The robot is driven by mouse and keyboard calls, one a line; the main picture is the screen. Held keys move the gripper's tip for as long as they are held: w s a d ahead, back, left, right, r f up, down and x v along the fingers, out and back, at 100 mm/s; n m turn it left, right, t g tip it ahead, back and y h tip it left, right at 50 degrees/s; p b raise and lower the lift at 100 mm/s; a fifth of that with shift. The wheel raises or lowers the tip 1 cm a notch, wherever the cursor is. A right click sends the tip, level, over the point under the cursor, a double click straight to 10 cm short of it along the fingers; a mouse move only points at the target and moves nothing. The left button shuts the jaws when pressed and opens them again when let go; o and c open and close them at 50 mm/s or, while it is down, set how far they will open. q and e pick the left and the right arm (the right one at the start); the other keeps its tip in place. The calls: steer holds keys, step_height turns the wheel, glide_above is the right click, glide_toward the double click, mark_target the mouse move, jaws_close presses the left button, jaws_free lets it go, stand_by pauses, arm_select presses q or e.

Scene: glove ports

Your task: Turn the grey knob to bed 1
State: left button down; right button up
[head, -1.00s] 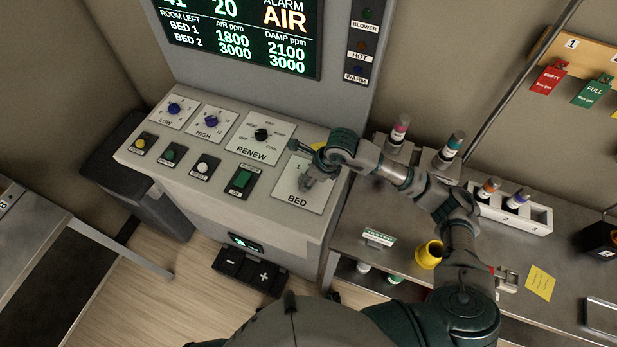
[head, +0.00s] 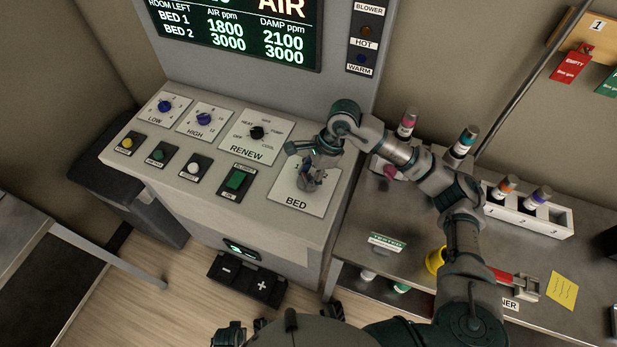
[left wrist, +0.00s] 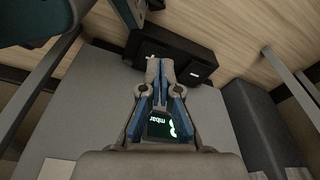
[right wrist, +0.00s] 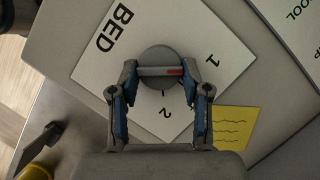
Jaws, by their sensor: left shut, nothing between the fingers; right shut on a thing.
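The grey knob (right wrist: 158,62) sits on the white BED plate (right wrist: 105,68), marked 1 and 2. Its raised bar has a red mark at one end, which points close to the 1, slightly to the 2 side. My right gripper (right wrist: 159,74) is shut on the knob, one finger at each end of the bar. In the head view the right gripper (head: 311,183) is over the BED plate (head: 297,203) and hides most of the knob. My left gripper (left wrist: 158,66) is shut and empty, above the floor pedal box (left wrist: 200,70) in the left wrist view.
The RENEW dial (head: 257,132) and several smaller knobs and buttons share the sloped panel. A yellow note (right wrist: 236,127) lies beside the BED plate. To the right, a bench holds a white rack (head: 528,215) of bottles.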

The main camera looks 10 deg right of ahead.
arm_select(q)
steer(key=shift+w+d+r+b, duration=0.15)
steer(key=shift+w+r, duration=0.15)
steer(key=shift+r, duration=0.2)
steer(key=shift+w+a+r+b, duration=0.15)
steer(key=shift+w+r, duration=0.15)
steer(key=shift+r, duration=0.2)
arm_select(e)
steer(key=shift+n, duration=0.5)
steer(key=o, duration=1.1)
steer(key=shift+w, duration=0.15)
arm_select(q)
steer(key=shift+d, duration=0.1)
arm_select(e)
steer(key=shift+o, duration=0.2)
steer(key=v, duration=1.2)
steer(key=shift+w, duration=0.2)
